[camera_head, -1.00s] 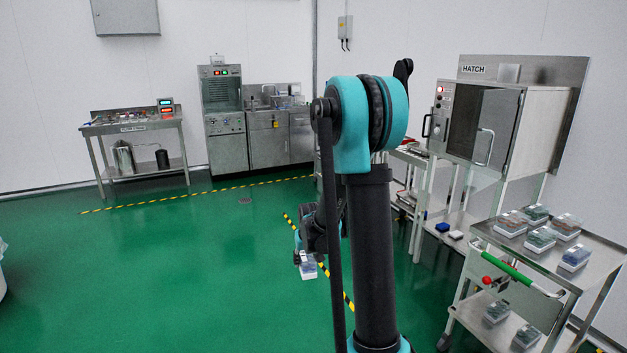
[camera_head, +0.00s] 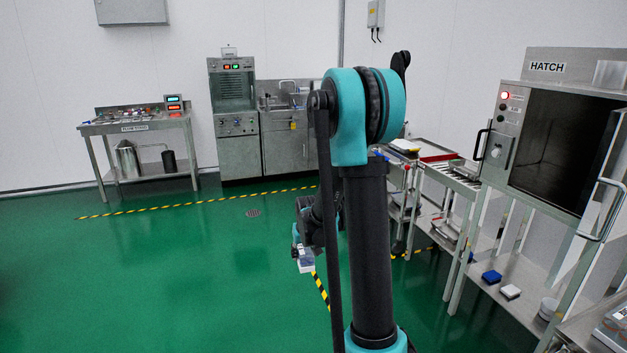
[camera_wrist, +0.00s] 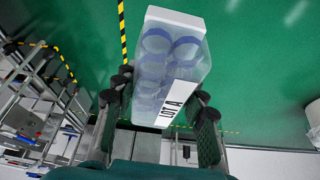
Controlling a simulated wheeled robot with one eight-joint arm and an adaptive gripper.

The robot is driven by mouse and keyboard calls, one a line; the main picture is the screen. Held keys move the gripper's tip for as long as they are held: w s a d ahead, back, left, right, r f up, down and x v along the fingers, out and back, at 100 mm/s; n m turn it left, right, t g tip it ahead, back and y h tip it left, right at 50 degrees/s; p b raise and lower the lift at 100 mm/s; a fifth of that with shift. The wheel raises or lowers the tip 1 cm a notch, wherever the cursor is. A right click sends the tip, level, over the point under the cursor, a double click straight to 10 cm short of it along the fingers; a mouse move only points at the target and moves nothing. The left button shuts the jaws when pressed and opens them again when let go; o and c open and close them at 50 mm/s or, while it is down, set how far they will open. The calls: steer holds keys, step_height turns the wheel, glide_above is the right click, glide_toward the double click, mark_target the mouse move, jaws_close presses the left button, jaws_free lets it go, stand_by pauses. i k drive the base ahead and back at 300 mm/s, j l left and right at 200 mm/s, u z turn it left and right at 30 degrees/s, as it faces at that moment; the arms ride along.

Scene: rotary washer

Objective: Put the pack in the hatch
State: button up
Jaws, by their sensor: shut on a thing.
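The pack (camera_wrist: 168,68) is a clear box with blue rings inside, a white end and a label reading LOT A. My gripper (camera_wrist: 162,112) is shut on it, with dark fingers on both sides in the wrist view. In the head view the pack (camera_head: 306,263) hangs over the green floor, and my gripper (camera_head: 303,248) is partly hidden behind my own arm. The hatch (camera_head: 553,140) is a steel cabinet at the right with a dark front, a red light and a HATCH sign. The pack is well away from it.
A steel table (camera_head: 455,180) adjoins the hatch's left side. A cart (camera_head: 590,335) shows at the lower right. The floor (camera_head: 180,270) at the left is clear.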

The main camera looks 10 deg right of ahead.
mark_target(562, 193)
steer(key=i+l, duration=0.15)
steer(key=i, duration=0.4)
steer(key=i+l, duration=0.1)
steer(key=i, duration=0.4)
steer(key=i+l, duration=0.15)
steer(key=i, duration=0.4)
steer(key=i+z, duration=0.2)
steer(key=z, duration=0.15)
steer(key=i+j+z, duration=0.1)
steer(key=z, duration=0.3)
steer(key=i+j+z, duration=0.15)
steer(key=i+z, duration=0.2)
steer(key=z, duration=1.75)
